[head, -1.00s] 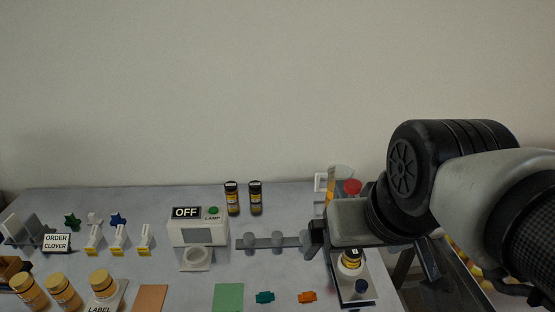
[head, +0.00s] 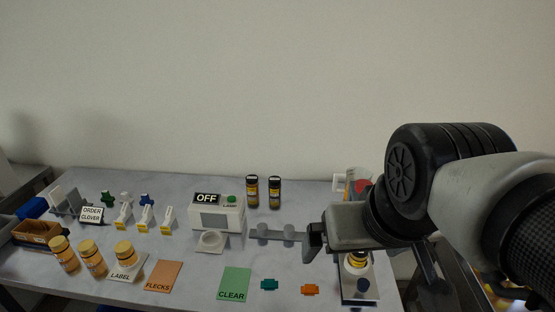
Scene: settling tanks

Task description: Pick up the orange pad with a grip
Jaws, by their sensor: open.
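The small orange pad (head: 310,290) lies flat near the front of the grey table, with a raised part on top that looks like its grip. A similar teal pad (head: 269,284) lies to its left. My gripper (head: 372,268) is open and empty, above and to the right of the orange pad in the head view, apart from it. Its left finger is seen above the pad. The gripper partly hides a bottle and a tray behind it.
A tray (head: 372,291) with a yellow-topped bottle stands right of the orange pad. A green CLEAR mat (head: 235,283) and an orange FLECKS mat (head: 163,275) lie left. A lamp box (head: 218,213) and a grey bar with knobs (head: 283,235) stand behind.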

